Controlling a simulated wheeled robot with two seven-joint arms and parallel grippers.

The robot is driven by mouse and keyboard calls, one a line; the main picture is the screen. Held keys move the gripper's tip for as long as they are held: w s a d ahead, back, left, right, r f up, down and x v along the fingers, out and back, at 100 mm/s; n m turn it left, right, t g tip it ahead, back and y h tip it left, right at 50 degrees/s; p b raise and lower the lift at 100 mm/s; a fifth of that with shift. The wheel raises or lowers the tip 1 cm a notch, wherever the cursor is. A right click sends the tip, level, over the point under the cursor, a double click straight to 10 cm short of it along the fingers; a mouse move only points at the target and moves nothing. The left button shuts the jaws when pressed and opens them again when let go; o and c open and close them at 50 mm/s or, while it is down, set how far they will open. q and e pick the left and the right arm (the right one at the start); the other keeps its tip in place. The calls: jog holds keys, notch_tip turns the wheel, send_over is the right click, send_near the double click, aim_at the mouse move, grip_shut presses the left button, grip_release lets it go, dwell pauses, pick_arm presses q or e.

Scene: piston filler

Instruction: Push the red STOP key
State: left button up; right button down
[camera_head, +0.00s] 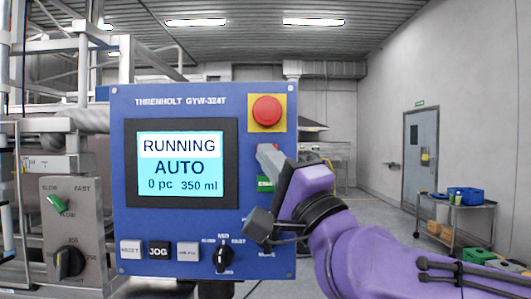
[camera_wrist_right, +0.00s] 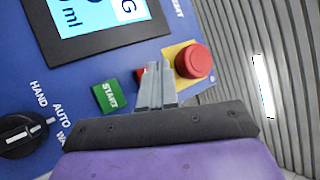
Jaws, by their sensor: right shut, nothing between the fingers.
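The red STOP key is mostly covered by my right gripper's fingers. A small red patch of the STOP key (camera_wrist_right: 141,73) shows at the left of the fingertips in the wrist view. My right gripper (camera_head: 266,150) is shut and empty, with its fingertips (camera_wrist_right: 156,67) in front of the key. I cannot tell whether they touch it. The green START key (camera_wrist_right: 108,97) sits beside it and shows partly below the fingers in the head view (camera_head: 264,184). The screen (camera_head: 180,163) reads RUNNING, AUTO, 0 pc, 350 ml. My left gripper is out of view.
A red mushroom button (camera_head: 266,110) on a yellow plate stands close above the fingers. RESET (camera_head: 131,250) and JOG (camera_head: 160,251) keys and a black selector knob (camera_head: 222,257) line the blue panel's bottom. A grey box with knobs (camera_head: 70,230) stands left.

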jog(key=shift+w, duration=0.1)
jog(key=shift+w, duration=0.35)
jog(key=shift+w, duration=0.4)
dwell(0.8)
jog(key=shift+s, duration=0.1)
jog(key=shift+s+b, duration=0.45)
jog(key=shift+s, duration=0.25)
jog(key=s+b, duration=0.1)
jog(key=s, duration=0.4)
dwell(0.4)
